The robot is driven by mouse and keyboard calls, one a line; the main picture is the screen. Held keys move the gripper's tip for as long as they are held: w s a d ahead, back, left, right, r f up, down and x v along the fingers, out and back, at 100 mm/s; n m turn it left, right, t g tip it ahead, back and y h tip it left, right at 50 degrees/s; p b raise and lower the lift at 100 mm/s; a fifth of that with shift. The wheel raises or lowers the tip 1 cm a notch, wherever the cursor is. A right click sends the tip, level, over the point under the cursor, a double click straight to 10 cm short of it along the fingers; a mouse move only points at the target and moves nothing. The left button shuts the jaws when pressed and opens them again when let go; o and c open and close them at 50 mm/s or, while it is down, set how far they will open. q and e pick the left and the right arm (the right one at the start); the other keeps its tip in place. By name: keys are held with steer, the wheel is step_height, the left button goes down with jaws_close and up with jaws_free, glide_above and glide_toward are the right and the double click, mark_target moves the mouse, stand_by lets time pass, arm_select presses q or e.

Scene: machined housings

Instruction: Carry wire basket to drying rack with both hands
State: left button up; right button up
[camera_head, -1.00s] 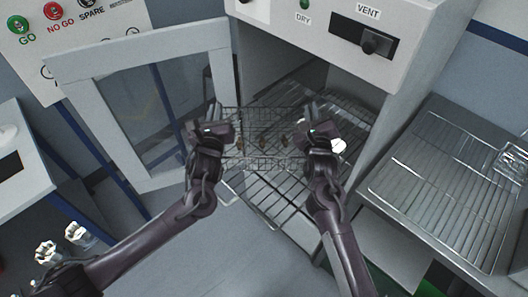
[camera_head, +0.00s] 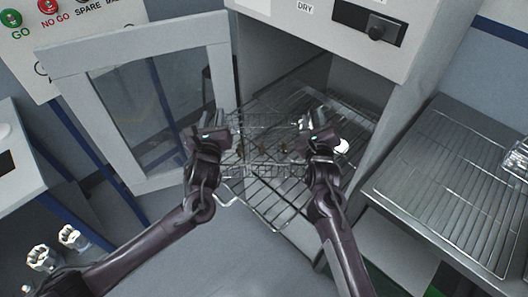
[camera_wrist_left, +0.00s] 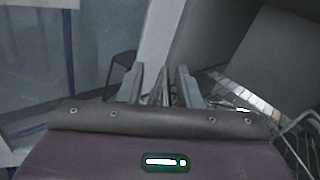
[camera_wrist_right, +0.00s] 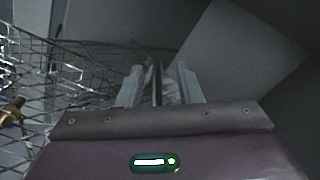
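The wire basket (camera_head: 262,152) is a mesh tray with small brass-coloured parts in it. It is over the pulled-out oven rack in the oven's opening; I cannot tell whether it touches the rack. My left gripper (camera_head: 208,133) is at the basket's left end and my right gripper (camera_head: 318,130) at its right end. In both wrist views the fingers are apart, with thin grey pieces, seemingly the basket's handles, between them. In the right wrist view the mesh (camera_wrist_right: 70,85) and a brass part (camera_wrist_right: 12,112) show at the left. The drying rack (camera_head: 450,180) is at the right.
The oven door (camera_head: 150,110) stands open at the left. The oven's right wall (camera_head: 400,105) rises between the oven and the drying rack. A clear or metal object (camera_head: 517,158) lies at the drying rack's right edge. White parts (camera_head: 70,237) stand at lower left.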

arm_select(q)
steer(key=shift+s+d, duration=0.1)
steer(key=shift+d, duration=0.1)
arm_select(e)
steer(key=shift+a, duration=0.1)
arm_select(q)
steer(key=shift+s+f, duration=0.1)
steer(key=shift+s, duration=0.15)
arm_select(e)
steer(key=shift+w, duration=0.1)
steer(key=shift+a+r, duration=0.1)
steer(key=shift+s, duration=0.3)
arm_select(q)
steer(key=s, duration=1.1)
steer(key=shift+s, duration=0.15)
arm_select(e)
steer(key=shift+s, duration=3.55)
arm_select(q)
steer(key=shift+s, duration=0.15)
arm_select(e)
steer(key=shift+s, duration=0.1)
